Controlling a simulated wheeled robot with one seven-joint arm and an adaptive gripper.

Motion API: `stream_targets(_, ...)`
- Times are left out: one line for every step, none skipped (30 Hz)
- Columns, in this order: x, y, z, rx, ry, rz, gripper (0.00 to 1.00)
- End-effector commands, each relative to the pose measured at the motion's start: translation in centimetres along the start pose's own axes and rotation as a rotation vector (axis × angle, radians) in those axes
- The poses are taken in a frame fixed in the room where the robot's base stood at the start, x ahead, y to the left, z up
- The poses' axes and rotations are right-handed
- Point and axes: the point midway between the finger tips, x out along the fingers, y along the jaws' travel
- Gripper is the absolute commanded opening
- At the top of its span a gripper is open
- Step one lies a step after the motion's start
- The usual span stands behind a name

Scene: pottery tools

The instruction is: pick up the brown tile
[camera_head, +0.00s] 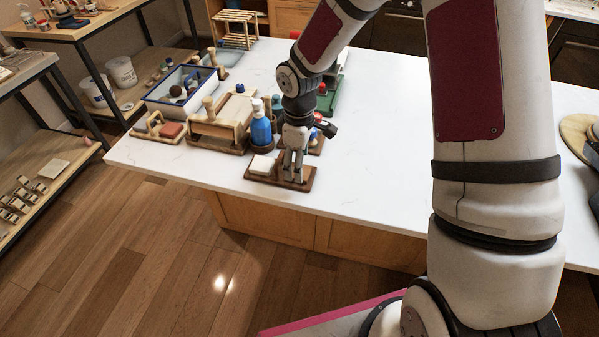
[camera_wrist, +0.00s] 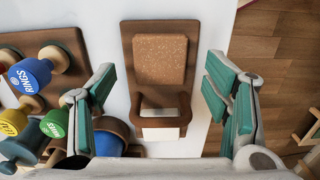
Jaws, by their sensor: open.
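The brown tile (camera_wrist: 160,60) is a speckled square lying on the upper part of a dark wooden tray (camera_wrist: 125,40) in the wrist view. The tray also shows near the counter's front edge in the head view (camera_head: 309,184), where I cannot make out the tile, as my gripper covers that part. My gripper (camera_wrist: 160,85) is open, with one teal-padded finger on each side of the tray. In the head view my gripper (camera_head: 294,180) points down over the tray's right part. I cannot tell how high its tips are.
A white-topped block (camera_head: 262,165) sits at the tray's other end. A blue bottle (camera_head: 260,128) stands close behind. Stamps with coloured tops, one a blue "RINGS" stamp (camera_wrist: 30,76), stand left in the wrist view. The white counter (camera_head: 370,190) is clear to the right.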

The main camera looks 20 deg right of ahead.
Motion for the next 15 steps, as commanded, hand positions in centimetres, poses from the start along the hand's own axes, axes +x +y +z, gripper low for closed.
stream_targets(0.7,-0.2,0.1,0.0,-0.001,-0.003,0.7)
stream_targets(1.1,-0.2,0.1,-0.001,-0.002,-0.003,0.7)
stream_targets(1.5,-0.1,0.0,-0.002,-0.001,-0.002,0.7)
stream_targets(1.8,-0.1,0.0,-0.002,-0.001,-0.002,0.7)
stream_targets(2.0,-0.1,0.0,-0.001,-0.001,-0.002,0.7)
stream_targets(2.2,-0.1,0.0,0.0,-0.001,-0.001,0.7)
stream_targets(2.3,-0.1,0.0,0.0,-0.001,-0.001,0.7)
stream_targets(2.4,0.0,0.0,0.001,-0.001,0.0,0.7)
stream_targets(2.5,0.0,0.0,0.001,0.0,0.0,0.7)
stream_targets(2.5,0.0,0.0,0.001,0.0,0.0,0.7)
stream_targets(2.5,0.0,0.0,0.001,0.0,0.0,0.7)
stream_targets(2.5,0.0,0.0,0.001,0.0,0.0,0.7)
stream_targets(2.5,0.0,0.0,0.001,0.0,0.0,0.7)
stream_targets(2.5,0.0,0.0,0.001,0.0,0.0,0.7)
stream_targets(2.5,0.0,0.0,0.001,0.0,0.0,0.63)
